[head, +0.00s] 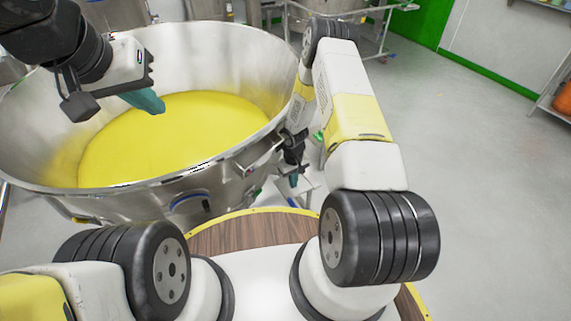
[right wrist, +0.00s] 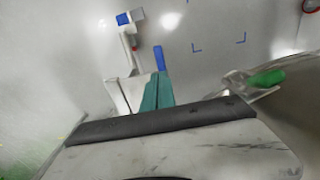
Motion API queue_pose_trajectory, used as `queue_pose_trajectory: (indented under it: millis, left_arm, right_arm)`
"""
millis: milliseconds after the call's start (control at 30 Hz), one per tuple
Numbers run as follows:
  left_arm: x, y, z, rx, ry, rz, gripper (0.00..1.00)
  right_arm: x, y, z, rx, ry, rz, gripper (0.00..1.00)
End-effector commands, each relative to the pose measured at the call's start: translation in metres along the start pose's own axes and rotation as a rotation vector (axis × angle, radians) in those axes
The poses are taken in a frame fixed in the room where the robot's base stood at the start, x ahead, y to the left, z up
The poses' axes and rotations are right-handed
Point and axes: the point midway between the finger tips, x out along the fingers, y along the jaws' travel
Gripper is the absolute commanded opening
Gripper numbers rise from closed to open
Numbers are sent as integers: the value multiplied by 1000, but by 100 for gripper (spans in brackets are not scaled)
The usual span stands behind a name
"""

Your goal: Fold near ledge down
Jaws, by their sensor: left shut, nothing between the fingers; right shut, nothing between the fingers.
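I cannot clearly pick out the near ledge in either view. A large steel vessel (head: 115,197) holds yellow powder (head: 190,130) in front of me. My left gripper (head: 153,103) is shut and empty, with its teal finger above the powder, inside the rim. My right gripper (head: 294,182) is low outside the vessel's right side, partly hidden by my arm. In the right wrist view its shut, empty fingers (right wrist: 140,80) point toward the floor area. A green-handled metal part (right wrist: 265,78) is to their right, apart from them.
A white post with blue parts (right wrist: 128,28) lies beyond the right fingers. Blue corner marks (right wrist: 220,46) are on the pale floor. A steel frame (head: 350,20) stands behind the vessel, and a shelf (head: 550,100) is at the far right. The grey floor (head: 470,130) to the right is clear.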

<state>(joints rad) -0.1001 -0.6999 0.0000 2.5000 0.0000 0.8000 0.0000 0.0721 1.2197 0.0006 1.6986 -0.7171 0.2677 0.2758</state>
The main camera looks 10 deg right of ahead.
Motion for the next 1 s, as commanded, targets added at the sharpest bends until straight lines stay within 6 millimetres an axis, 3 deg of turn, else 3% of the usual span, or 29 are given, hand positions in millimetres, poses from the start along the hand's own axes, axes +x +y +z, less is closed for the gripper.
queue_pose_trajectory:
  millis: [500, 700, 1000]
  left_arm:
    - [0, 0, 0, 0, 0, 0, 0]
    - [0, 0, 0, 0, 0, 0, 0]
    - [0, 0, 0, 0, 0, 0, 0]
  right_arm:
    - [104, 0, 2, 1, -2, -1, 0]
    - [122, 0, 1, 1, -1, 0, 0]
    - [126, 0, 1, 1, -1, 0, 0]
